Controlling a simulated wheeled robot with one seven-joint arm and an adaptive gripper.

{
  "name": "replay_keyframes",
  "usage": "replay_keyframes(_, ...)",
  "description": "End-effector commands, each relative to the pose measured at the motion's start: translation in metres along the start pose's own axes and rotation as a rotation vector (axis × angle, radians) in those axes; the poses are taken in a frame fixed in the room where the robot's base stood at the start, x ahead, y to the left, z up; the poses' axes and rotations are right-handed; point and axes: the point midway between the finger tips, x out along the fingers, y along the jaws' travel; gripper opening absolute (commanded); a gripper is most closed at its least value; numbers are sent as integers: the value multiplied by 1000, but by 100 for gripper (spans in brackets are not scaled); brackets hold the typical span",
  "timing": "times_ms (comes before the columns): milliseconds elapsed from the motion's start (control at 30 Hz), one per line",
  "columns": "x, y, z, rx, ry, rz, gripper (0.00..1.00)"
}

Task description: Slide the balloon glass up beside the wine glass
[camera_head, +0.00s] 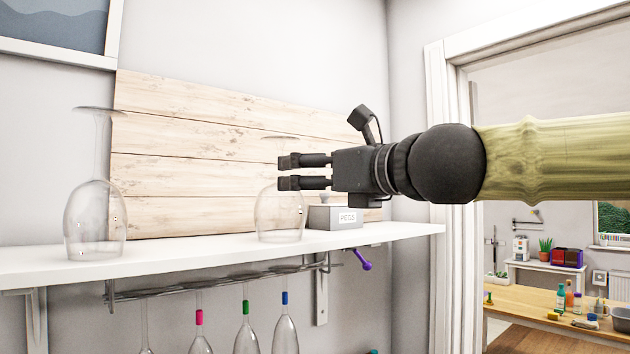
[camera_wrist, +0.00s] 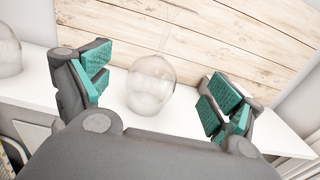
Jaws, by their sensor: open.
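Two clear glasses stand upside down on the white shelf. The rounder one, which I take as the balloon glass (camera_head: 280,222), is at the middle right of the shelf; its bowl also shows in the wrist view (camera_wrist: 150,92). The taller, narrower one, which I take as the wine glass (camera_head: 95,222), stands at the left; part of it shows at the left edge of the wrist view (camera_wrist: 8,57). My gripper (camera_head: 283,172) is open, its fingers pointing left at the balloon glass's upper part. In the wrist view the glass shows between the spread fingers (camera_wrist: 162,80); contact is unclear.
The white shelf (camera_head: 190,255) is clear between the glasses. A wooden plank panel (camera_head: 200,150) stands behind it. A grey labelled box (camera_head: 335,217) sits right of the balloon glass. Below, a wire rack (camera_head: 225,283) holds several hanging glasses with coloured marks.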

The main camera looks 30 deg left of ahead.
Motion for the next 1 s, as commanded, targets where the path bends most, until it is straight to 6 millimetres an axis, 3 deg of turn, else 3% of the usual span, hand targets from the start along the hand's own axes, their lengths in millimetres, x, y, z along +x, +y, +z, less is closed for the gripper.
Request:
replay_keyframes(600, 85, 0, 0, 1, 3, 0, 92)
replay_keyframes(1000, 100, -1, -2, 0, 2, -1, 92)
